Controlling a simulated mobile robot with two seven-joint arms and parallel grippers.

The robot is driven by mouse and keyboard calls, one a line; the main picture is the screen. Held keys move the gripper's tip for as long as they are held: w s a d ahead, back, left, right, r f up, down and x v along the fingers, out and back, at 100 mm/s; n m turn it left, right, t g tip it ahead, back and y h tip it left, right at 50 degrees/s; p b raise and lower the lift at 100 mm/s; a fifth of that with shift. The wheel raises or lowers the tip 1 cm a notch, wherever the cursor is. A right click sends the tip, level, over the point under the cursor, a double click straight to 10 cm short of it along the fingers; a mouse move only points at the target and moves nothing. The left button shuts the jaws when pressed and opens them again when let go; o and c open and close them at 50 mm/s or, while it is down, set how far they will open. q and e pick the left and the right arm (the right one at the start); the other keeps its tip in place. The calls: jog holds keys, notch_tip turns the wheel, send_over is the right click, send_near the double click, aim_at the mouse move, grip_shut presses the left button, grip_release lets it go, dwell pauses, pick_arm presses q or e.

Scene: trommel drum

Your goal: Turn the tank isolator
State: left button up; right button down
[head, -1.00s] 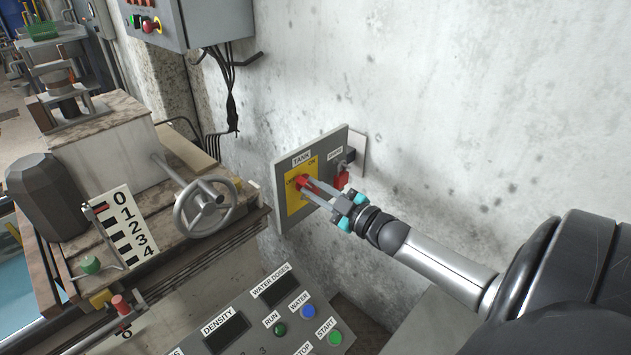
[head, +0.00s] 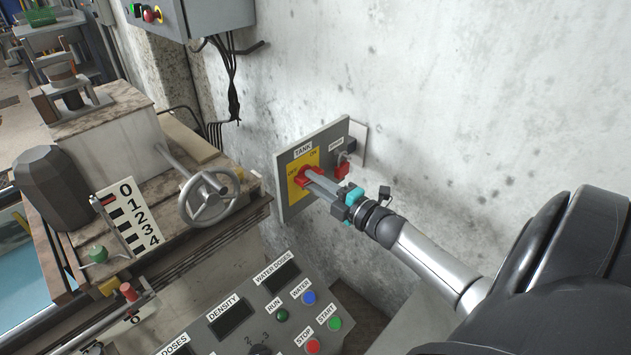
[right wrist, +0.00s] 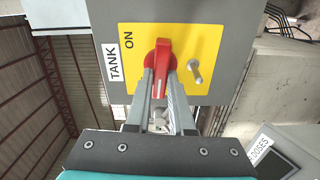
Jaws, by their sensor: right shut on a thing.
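The tank isolator is a red rotary handle (head: 304,177) on a yellow plate (head: 294,194), with OFF and ON marks, under a TANK label on a grey wall panel. My right gripper (head: 312,177) is shut on the red handle. In the right wrist view the two fingers (right wrist: 160,88) lie on either side of the red handle (right wrist: 162,62), and the ON mark shows to its left. The OFF mark is not visible there. A small grey peg (right wrist: 195,72) sticks out of the yellow plate beside the handle. My left gripper is not in view.
A second switch with a red part (head: 341,168) sits on the panel, close to my right fingers. A handwheel (head: 209,196) stands to the left. A sloped control console (head: 262,322) with buttons is below. The concrete wall (head: 450,90) is bare to the right.

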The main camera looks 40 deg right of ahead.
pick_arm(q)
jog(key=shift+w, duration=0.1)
pick_arm(e)
jog(key=shift+f+n, duration=0.1)
jog(key=shift+n, duration=0.5)
jog(key=c, duration=0.8)
grip_release()
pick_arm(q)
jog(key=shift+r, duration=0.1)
pick_arm(e)
jog(key=shift+s, duration=0.1)
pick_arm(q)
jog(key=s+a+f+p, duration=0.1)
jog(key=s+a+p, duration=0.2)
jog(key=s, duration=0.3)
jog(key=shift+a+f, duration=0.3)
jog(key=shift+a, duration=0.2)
pick_arm(e)
jog(key=s, duration=1)
jog(key=s+d, duration=0.1)
jog(key=s, duration=0.4)
jog(key=shift+d, duration=0.1)
